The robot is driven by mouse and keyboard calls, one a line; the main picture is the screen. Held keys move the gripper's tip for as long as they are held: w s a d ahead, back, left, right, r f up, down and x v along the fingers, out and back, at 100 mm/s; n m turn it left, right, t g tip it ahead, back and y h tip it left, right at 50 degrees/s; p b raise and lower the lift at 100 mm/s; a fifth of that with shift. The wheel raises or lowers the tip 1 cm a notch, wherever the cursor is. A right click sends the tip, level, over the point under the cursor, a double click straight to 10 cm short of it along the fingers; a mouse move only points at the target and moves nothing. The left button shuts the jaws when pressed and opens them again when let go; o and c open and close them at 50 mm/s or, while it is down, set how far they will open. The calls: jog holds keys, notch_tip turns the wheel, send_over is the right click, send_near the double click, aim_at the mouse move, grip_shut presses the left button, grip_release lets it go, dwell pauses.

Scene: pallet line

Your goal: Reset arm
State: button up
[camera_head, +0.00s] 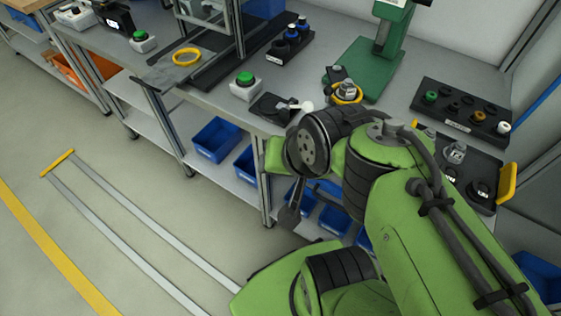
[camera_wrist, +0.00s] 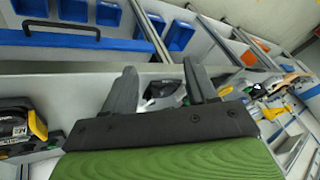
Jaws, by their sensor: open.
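My gripper (camera_wrist: 161,78) shows in the wrist view with its two dark fingers spread apart. In the head view my green arm fills the lower right and is bent in front of the workbench edge. The arm hides part of the bench front and the shelf below; whether the fingers touch anything there cannot be told.
The workbench (camera_head: 215,97) carries a green press stand (camera_head: 377,68), a green button box (camera_head: 245,87), a yellow ring (camera_head: 186,57) and a black tray of knobs (camera_head: 463,110). Blue bins (camera_head: 216,139) sit on the shelf below. The floor at left is clear, with lane strips.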

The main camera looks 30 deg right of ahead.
jog(key=s+n, duration=0.1)
jog(key=n, duration=0.1)
jog(key=s+a+r+n, duration=0.1)
jog(key=s+n, duration=0.2)
jog(key=n, duration=0.1)
jog(key=shift+s+a+r, duration=0.2)
jog(key=shift+s+r, duration=0.1)
